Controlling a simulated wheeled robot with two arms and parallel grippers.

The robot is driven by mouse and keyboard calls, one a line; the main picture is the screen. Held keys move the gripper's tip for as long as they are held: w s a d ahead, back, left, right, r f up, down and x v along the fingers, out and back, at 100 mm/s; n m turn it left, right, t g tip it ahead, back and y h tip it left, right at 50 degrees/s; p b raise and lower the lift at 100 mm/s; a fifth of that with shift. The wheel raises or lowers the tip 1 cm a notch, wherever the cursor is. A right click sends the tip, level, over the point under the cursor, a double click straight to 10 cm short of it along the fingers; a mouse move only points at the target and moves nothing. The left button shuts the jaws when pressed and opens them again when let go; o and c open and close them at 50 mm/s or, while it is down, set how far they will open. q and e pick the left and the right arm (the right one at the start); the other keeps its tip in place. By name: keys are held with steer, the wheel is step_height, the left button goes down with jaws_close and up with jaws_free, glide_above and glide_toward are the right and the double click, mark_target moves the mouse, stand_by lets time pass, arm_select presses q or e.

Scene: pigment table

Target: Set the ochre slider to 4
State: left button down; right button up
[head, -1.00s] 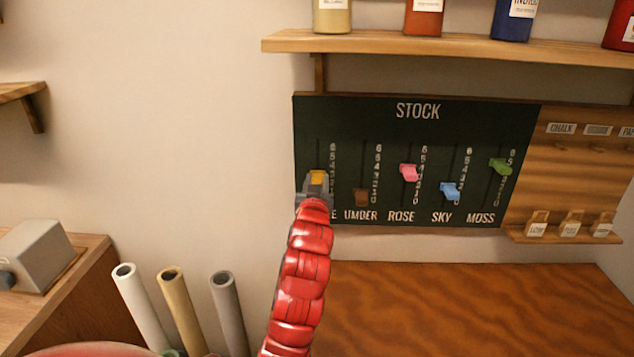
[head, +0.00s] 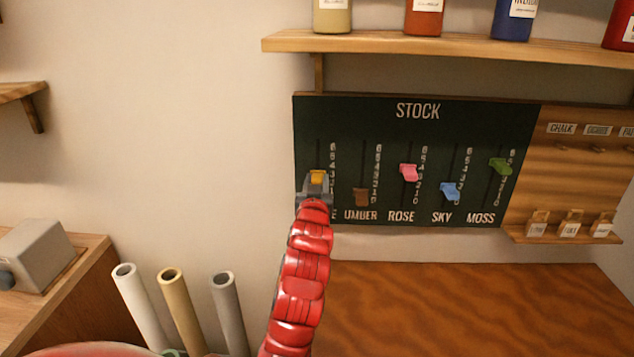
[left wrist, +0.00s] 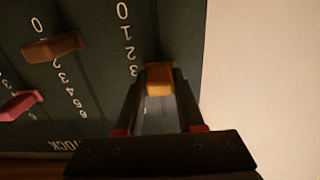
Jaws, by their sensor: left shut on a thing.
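The dark green STOCK board (head: 425,135) hangs on the wall with upright slots and number scales. The ochre slider (head: 317,175) is at the leftmost slot, and it also shows in the left wrist view (left wrist: 160,78). My left gripper (head: 315,182) is shut on it, with fingers on both sides in the left wrist view (left wrist: 160,90). The slider stands near the 3 of its scale; the exact reading is hard to tell. The arm covers most of its name label. In the wrist view the higher numbers are hidden by the gripper. My right gripper is not in view.
The umber (head: 361,196), rose (head: 409,172), sky (head: 450,191) and moss (head: 500,166) sliders stand to the right. A shelf (head: 450,47) with bottles is above the board. A wooden surface (head: 480,305) lies below. Tubes (head: 180,300) stand at lower left.

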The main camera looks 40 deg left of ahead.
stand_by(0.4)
arm_select(q)
steer(key=shift+r+b, duration=0.55)
steer(key=shift+r, duration=0.7)
steer(key=c, duration=0.5)
jaws_free()
